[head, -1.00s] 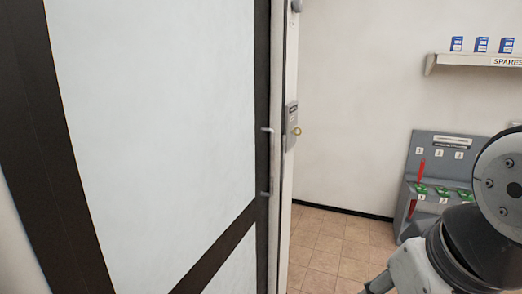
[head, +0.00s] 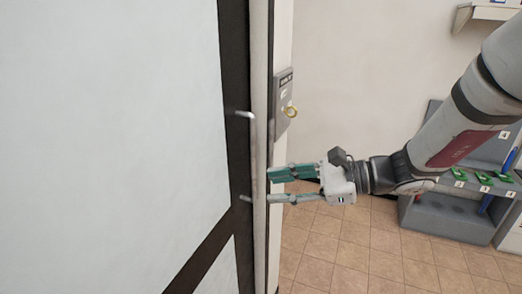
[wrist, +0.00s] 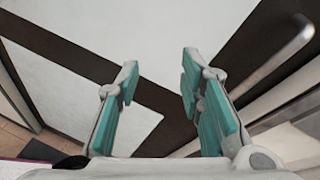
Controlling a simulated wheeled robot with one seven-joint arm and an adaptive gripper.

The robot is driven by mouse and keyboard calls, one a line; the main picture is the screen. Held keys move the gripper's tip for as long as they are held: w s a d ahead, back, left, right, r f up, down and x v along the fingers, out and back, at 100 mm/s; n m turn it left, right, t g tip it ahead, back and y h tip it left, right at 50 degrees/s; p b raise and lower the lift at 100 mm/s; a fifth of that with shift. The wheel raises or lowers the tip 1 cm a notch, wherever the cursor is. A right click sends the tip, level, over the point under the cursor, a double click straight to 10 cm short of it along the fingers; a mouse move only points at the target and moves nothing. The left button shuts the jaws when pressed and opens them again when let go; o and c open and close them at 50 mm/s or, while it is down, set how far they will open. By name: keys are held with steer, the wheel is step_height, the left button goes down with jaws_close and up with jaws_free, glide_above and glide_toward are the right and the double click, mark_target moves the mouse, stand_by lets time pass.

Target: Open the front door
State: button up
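The door (head: 130,120) fills the left of the head view, with pale panels and a dark frame. It carries a vertical grey pull handle (head: 253,150) on short stubs near its right edge. In the wrist view the handle (wrist: 280,60) slants across the upper right. My gripper (head: 269,187) points left at the door's edge, near the handle's lower end. In the wrist view my gripper (wrist: 160,72) has its green-padded fingers apart with nothing held between them. The handle lies to the right of both fingers there. I cannot tell whether the gripper touches the door.
A grey lock plate (head: 283,90) with a brass ring (head: 290,112) is right of the door's edge. A grey rack (head: 450,215) with numbered slots and green and blue items stands at the right. A wall shelf (head: 490,13) is above. Tiled floor (head: 335,245) lies open between.

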steer(key=w+d+f+m+t, duration=0.2)
steer(key=w+m+t, duration=0.15)
steer(key=w, duration=0.25)
steer(key=w+d+f+m+t, duration=0.2)
steer(key=w+f+m+t, duration=0.1)
steer(key=w+m, duration=0.25)
steer(key=r+p+x, duration=0.1)
steer(key=x, duration=1.2)
steer(key=shift+a+y, duration=0.25)
steer(key=shift+y, duration=0.15)
steer(key=shift+r, duration=0.1)
jaws_close()
